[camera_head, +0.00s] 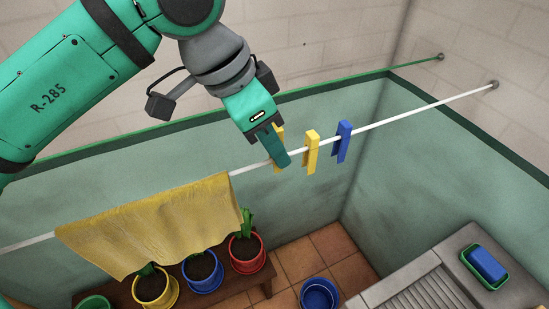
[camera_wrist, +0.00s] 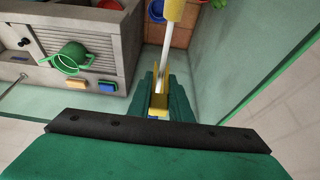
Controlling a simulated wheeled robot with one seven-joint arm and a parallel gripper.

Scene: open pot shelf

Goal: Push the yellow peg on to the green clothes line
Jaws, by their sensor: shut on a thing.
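My gripper (camera_head: 276,150) is shut on a yellow peg (camera_head: 279,131), mostly hidden behind its fingers in the head view. In the wrist view the peg (camera_wrist: 160,103) shows between the fingers (camera_wrist: 165,98), with the white line running up to it. The peg appears to be at the white line (camera_head: 400,115); I cannot tell whether it is clipped on. Another yellow peg (camera_head: 311,152) hangs on the white line just right of my gripper. The green clothes line (camera_head: 415,63) runs behind and above, ending at a wall hook; my arm hides part of it.
A blue peg (camera_head: 343,141) hangs farther right on the white line. A yellow cloth (camera_head: 155,225) hangs to the left, above potted plants on a bench (camera_head: 222,286). A blue bucket (camera_head: 319,295) stands on the floor. A stone sink (camera_head: 432,280) is at lower right.

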